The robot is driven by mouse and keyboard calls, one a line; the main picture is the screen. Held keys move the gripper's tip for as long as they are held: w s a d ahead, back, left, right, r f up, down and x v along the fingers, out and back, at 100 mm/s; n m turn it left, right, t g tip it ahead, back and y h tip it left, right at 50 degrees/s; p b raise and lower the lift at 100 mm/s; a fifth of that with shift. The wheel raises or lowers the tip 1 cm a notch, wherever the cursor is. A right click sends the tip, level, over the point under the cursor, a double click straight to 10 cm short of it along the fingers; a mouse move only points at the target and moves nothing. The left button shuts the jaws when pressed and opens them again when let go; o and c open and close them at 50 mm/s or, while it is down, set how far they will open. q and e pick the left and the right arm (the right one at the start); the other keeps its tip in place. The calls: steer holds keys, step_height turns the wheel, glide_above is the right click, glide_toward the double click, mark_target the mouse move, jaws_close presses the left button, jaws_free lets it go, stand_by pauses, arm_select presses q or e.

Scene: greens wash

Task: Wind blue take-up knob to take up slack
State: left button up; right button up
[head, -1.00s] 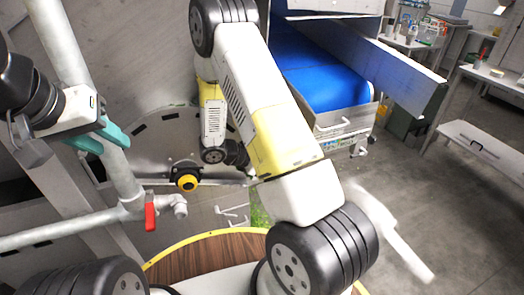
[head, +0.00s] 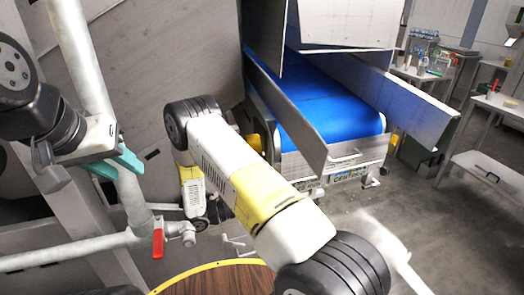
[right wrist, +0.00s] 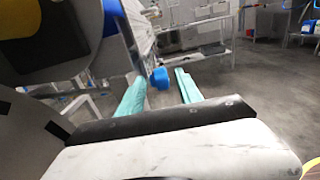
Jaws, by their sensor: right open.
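In the right wrist view a small blue knob (right wrist: 159,78) shows between and beyond the two teal fingers of my right gripper (right wrist: 160,74). The fingers are apart, with a visible gap, and nothing is seen held. Whether they touch the knob I cannot tell. In the head view my right arm reaches toward the conveyor's near left side and its gripper is hidden. The blue belt (head: 325,112) lies on the conveyor between metal side walls. My left gripper (head: 120,165) is at the left, by a grey pipe, with teal fingers; its opening is unclear.
A grey pipe frame (head: 90,90) with a red valve handle (head: 158,243) stands at the left. A metal side plate (head: 420,110) juts out at the conveyor's right. A round wooden top (head: 220,280) with a yellow rim is in front. Open floor (head: 440,225) lies at the right.

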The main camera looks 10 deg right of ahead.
steer(key=s+a+r+m+y, duration=0.1)
steer(key=s+r+m+y, duration=0.3)
steer(key=r, duration=0.4)
steer(key=s+a+r+m+y, duration=0.1)
steer(key=s+r+m+y, duration=0.4)
steer(key=r, duration=0.4)
steer(key=s+a+r+m+y, duration=0.1)
steer(key=s+r+m+y, duration=0.3)
steer(key=r+y, duration=0.4)
steer(key=shift+s+a+r+m, duration=0.25)
steer(key=shift+r+m, duration=0.15)
steer(key=shift+m, duration=0.5)
